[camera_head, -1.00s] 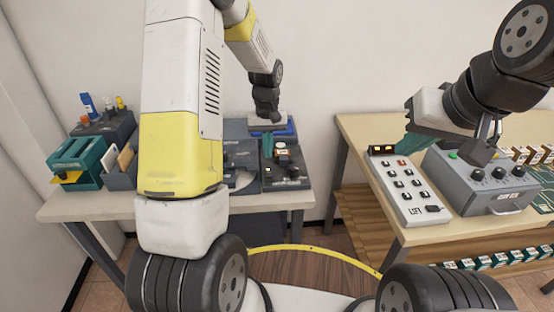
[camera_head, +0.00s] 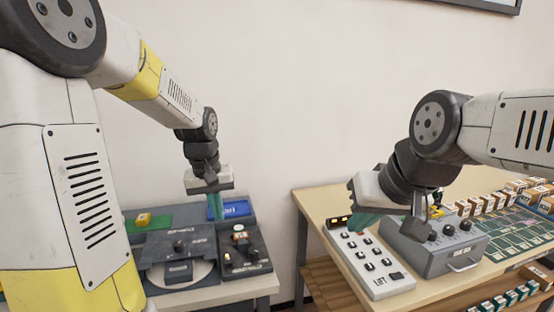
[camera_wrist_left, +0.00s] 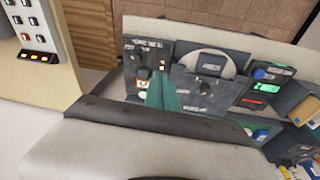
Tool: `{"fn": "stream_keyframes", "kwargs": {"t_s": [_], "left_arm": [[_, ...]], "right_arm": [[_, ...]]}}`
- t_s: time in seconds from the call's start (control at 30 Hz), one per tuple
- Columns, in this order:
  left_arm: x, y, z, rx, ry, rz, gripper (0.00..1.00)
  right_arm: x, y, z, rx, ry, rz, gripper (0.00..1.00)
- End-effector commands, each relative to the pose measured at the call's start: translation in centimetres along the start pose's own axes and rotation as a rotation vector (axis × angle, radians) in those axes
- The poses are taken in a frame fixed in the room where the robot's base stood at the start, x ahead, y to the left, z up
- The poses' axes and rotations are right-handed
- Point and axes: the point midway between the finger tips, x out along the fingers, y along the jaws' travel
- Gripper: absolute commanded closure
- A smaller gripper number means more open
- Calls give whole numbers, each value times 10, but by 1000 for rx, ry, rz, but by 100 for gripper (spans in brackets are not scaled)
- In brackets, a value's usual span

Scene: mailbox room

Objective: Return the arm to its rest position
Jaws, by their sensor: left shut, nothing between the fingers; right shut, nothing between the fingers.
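My left gripper (camera_head: 215,205) hangs over the left table, its green fingers shut and empty, pointing down just above the dark control panel with knobs (camera_head: 240,250). In the left wrist view its fingers (camera_wrist_left: 163,92) are together in front of that panel. My right gripper (camera_head: 365,222) is over the right table, its green fingers shut and empty beside the white LIFT button panel (camera_head: 370,265). Part of the grey box with knobs (camera_head: 440,245) is behind the right gripper. My left arm's upper part covers the left side of the head view.
Cartons (camera_head: 490,203) and a green gridded board (camera_head: 515,232) are on the right table. A gap separates the tables.

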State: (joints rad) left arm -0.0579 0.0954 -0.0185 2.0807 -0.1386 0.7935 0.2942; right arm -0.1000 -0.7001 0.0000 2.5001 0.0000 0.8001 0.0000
Motion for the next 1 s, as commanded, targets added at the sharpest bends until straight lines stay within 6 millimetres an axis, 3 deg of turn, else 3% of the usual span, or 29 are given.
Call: {"fn": "stream_keyframes", "kwargs": {"t_s": [0.03, 0.2, 0.4, 0.63, 1.0], "left_arm": [[-22, 0, 12, 18, 36, 18, 100], [-74, -1, 58, 87, 139, 71, 100], [-111, -3, 116, 167, 259, 123, 100], [-124, -4, 155, 224, 342, 152, 100], [-125, -5, 161, 234, 355, 156, 100]], "right_arm": [[0, 0, 0, 0, 0, 0, 100], [0, 0, 0, 0, 0, 0, 100], [0, 0, 0, 0, 0, 0, 100], [0, 0, 0, 0, 0, 0, 100], [0, 0, 0, 0, 0, 0, 100]]}}
